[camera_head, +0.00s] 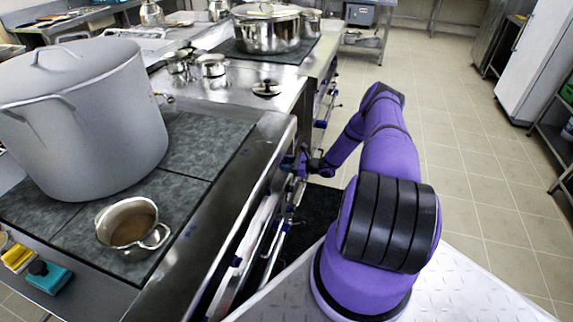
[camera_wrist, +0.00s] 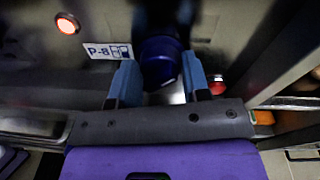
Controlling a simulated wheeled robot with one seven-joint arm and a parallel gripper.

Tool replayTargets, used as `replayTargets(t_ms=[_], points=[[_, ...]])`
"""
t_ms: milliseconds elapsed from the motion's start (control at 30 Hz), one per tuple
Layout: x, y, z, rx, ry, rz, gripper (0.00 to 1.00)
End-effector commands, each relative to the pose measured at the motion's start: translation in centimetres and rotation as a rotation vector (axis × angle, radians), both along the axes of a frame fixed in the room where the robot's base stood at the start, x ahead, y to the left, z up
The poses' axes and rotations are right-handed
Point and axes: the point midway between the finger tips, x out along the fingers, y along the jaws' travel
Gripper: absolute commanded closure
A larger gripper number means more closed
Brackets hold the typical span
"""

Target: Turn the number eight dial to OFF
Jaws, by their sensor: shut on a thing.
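The dial (camera_wrist: 160,58), a dark blue round knob on the stove's front panel, sits beside a white label reading P-8 (camera_wrist: 108,51) in the wrist view. My gripper (camera_wrist: 159,66) has its two blue fingers on either side of this knob and is shut on it. The knob's pointer and any OFF mark cannot be made out. In the head view my gripper (camera_head: 303,163) is at the stove's front edge, and the dial there is mostly hidden by it.
An orange light (camera_wrist: 67,23) glows left of the label, and a red one (camera_wrist: 217,85) shows right of the fingers. A large grey stockpot (camera_head: 85,120) and a small pan (camera_head: 128,226) stand on the stove. The tiled floor (camera_head: 470,180) to the right is clear.

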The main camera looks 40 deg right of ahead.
Motion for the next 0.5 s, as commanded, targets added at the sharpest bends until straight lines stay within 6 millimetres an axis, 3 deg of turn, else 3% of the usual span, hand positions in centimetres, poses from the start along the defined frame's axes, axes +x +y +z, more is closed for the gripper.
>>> replayTargets(t_ms=[500], points=[[-0.12, -0.05, 0.04, -0.415, -0.243, -0.003, 0.81]])
